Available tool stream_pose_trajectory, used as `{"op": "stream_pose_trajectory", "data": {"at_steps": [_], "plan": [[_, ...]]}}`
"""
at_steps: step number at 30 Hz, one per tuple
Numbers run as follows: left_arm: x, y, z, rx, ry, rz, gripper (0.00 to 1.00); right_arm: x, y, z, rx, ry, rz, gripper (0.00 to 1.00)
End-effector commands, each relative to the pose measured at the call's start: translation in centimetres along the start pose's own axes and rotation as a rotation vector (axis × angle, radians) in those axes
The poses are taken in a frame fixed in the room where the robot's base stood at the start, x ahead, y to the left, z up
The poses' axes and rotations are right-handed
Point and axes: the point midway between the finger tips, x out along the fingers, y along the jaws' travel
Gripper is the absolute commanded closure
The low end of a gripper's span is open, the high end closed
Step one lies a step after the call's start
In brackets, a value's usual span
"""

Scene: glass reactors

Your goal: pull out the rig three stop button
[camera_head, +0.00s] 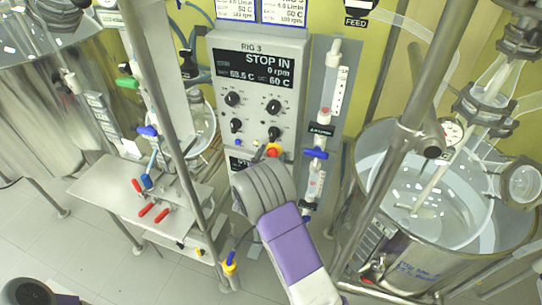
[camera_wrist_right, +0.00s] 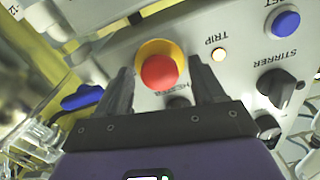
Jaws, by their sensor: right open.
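The rig three stop button (camera_wrist_right: 159,72) is a red mushroom head on a yellow collar in the right wrist view. In the head view its red and yellow (camera_head: 273,150) show just above my right wrist, low on the grey rig 3 panel (camera_head: 221,83). The panel's display (camera_head: 253,68) reads STOP IN and 0 rpm. My right gripper (camera_wrist_right: 160,78) is open, with one dark finger on each side of the button; I cannot tell if they touch it. In the head view my wrist hides its fingers.
A blue button (camera_wrist_right: 286,23), a lit trip lamp (camera_wrist_right: 218,54) and a stirrer knob (camera_wrist_right: 277,86) sit right of the button in the wrist view. A blue-handled valve (camera_head: 316,153) stands right of the panel. A glass reactor vessel (camera_head: 440,205) stands further right.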

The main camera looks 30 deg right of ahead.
Motion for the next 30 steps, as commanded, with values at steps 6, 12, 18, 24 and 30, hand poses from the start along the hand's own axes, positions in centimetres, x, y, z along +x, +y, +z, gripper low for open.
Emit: {"op": "stream_pose_trajectory", "data": {"at_steps": [6,12,18,24,30], "plan": [[-0.01,0.0,-0.01,0.0,0.0,0.0,0.57,-0.03,0.0,0.02,0.0,0.0,0.0,0.53],[-0.01,0.0,-0.01,0.0,0.0,0.0,0.57,-0.04,0.0,0.03,0.0,-0.001,0.0,0.84],[-0.01,0.0,-0.01,0.0,0.0,0.0,0.57,-0.05,0.0,0.03,0.0,-0.001,0.0,1.0],[0.81,-0.3,-0.05,0.0,0.0,0.0,0.57,-0.82,-0.23,0.29,0.003,-0.002,-0.001,1.0],[0.72,-0.27,-0.03,0.0,0.0,0.0,0.57,-1.0,-0.27,0.15,0.0,-0.002,0.0,1.0]]}}
